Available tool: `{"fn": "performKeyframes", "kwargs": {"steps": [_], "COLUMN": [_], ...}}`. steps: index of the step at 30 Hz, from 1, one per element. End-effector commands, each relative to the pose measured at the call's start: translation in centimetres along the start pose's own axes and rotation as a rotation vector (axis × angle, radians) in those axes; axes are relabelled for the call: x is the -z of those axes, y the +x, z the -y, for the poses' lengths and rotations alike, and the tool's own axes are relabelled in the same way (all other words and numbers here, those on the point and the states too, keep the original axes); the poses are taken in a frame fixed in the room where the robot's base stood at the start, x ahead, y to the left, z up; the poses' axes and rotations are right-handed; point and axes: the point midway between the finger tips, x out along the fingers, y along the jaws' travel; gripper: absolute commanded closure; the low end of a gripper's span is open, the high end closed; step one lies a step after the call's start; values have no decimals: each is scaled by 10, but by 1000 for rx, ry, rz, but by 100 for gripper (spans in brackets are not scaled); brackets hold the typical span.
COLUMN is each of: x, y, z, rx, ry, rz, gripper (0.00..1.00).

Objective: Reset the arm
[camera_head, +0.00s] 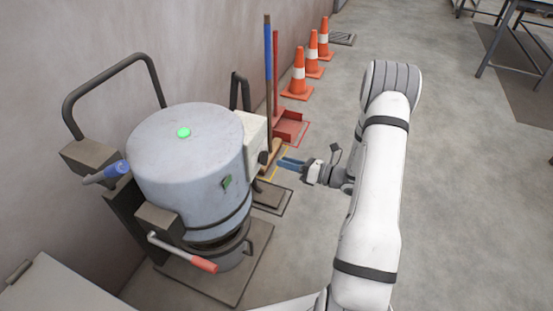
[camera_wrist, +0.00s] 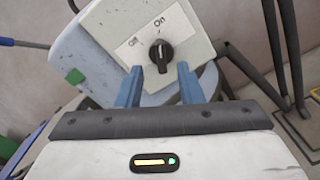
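My arm reaches forward on the right of the head view. My gripper (camera_head: 283,162) has blue fingers that point left at the pale switch box (camera_head: 252,138) on the grey drum-shaped machine (camera_head: 190,160). In the wrist view, the fingers (camera_wrist: 160,72) stand apart with nothing between them that they grip. Just beyond the tips is a black rotary knob (camera_wrist: 161,53) on the switch box, with "Off" at its upper left and "On" above it. The knob's handle stands roughly upright in the picture. A small gap seems to separate fingertips and knob.
A green lamp (camera_head: 183,132) glows on the machine's top. A blue-gripped lever (camera_head: 105,173) and a red-gripped lever (camera_head: 183,252) stick out of the machine. Brooms (camera_head: 268,75) and orange cones (camera_head: 299,75) line the wall behind. The floor (camera_head: 455,190) right of my arm is clear.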

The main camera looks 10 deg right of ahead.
Motion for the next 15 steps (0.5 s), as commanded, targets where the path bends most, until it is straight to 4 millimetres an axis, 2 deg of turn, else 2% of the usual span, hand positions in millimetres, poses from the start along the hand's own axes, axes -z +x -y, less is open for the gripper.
{"fn": "performKeyframes", "kwargs": {"steps": [3, 6, 15], "x": [0, 0, 1], "y": [-16, -22, -24], "z": [0, 0, 0], "rx": [2, 1, 0], "ry": [1, 0, 0], "rz": [1, -1, -1], "gripper": [66, 66, 66]}}
